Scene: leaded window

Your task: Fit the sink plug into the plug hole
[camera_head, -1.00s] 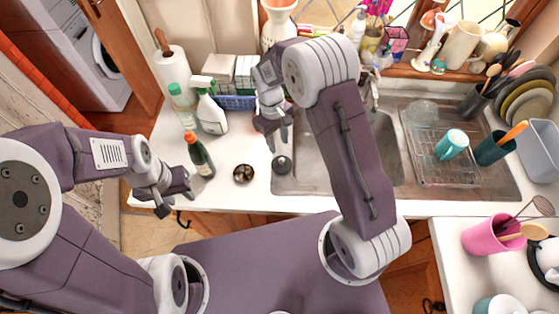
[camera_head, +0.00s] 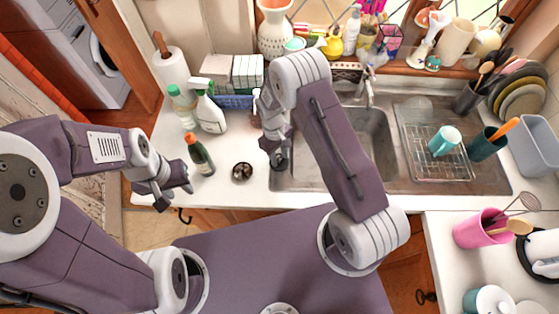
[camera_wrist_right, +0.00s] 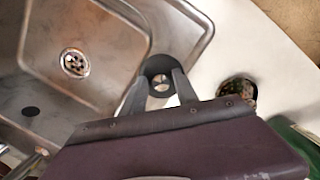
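The sink plug (camera_wrist_right: 160,75) is a dark round disc with a shiny metal knob. It lies on the steel rim at the sink's front left corner. It also shows partly in the head view (camera_head: 282,164). My right gripper (camera_wrist_right: 159,82) is open, its two fingers on either side of the plug's knob; whether they touch it I cannot tell. It hides part of the plug in the head view (camera_head: 275,150). The plug hole (camera_wrist_right: 73,63) is a metal strainer in the basin floor; my right arm hides it in the head view. My left gripper (camera_head: 176,195) is open and empty.
The sink basin (camera_head: 380,140) is empty. A small dark bowl (camera_head: 242,172), a green bottle (camera_head: 200,155) and a spray bottle (camera_head: 210,112) stand on the left counter. A drying rack (camera_head: 440,165) with a teal mug (camera_head: 444,141) is right of the basin.

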